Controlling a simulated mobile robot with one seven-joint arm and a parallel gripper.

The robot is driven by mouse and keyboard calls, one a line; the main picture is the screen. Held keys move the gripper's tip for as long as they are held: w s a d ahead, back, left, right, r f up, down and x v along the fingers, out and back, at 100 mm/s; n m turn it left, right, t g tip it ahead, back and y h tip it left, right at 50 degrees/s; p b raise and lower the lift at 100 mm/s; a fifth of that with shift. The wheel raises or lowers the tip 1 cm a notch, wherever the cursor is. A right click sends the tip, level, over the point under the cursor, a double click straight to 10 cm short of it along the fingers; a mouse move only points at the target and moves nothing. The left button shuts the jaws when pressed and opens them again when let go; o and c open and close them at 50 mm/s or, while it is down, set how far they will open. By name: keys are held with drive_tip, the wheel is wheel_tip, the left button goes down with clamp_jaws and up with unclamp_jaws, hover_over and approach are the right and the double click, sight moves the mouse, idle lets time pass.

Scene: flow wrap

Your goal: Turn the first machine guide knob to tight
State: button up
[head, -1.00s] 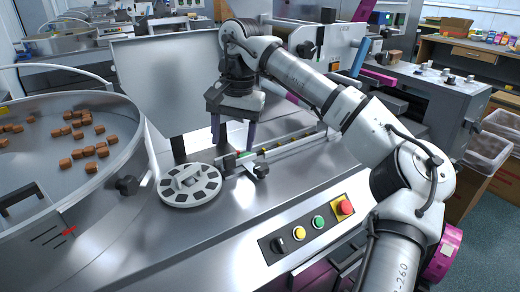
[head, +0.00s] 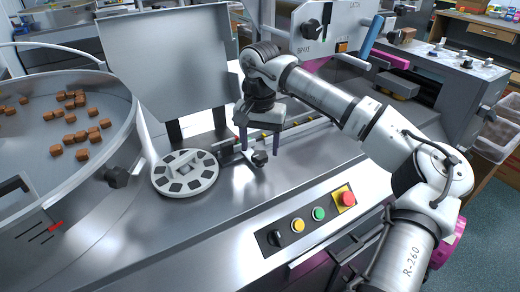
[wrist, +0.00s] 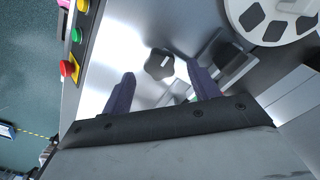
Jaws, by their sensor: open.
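The guide knob is a small black lobed knob with a white mark on top; in the head view (head: 259,158) it sits at the near end of the guide rail, right of the slotted disc. In the wrist view the knob (wrist: 158,64) shows its lobed face and white mark between and just beyond my fingertips. My gripper (head: 261,150) is open above the knob, its two dark purple fingers on either side of it. The wrist view also shows the open gripper (wrist: 160,72). I see no clear contact with the knob.
The slotted disc (head: 185,187) lies close left of the knob. A bowl rim with another black knob (head: 117,177) stands further left. The guide rail (head: 300,127) runs back right. A button panel with a red stop button (head: 346,198) is at front. Bare steel lies between.

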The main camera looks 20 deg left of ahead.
sight(260, 159)
drive_tip(key=shift+f, duration=1.45)
drive_tip(key=shift+c, duration=0.2)
drive_tip(key=c, duration=0.9)
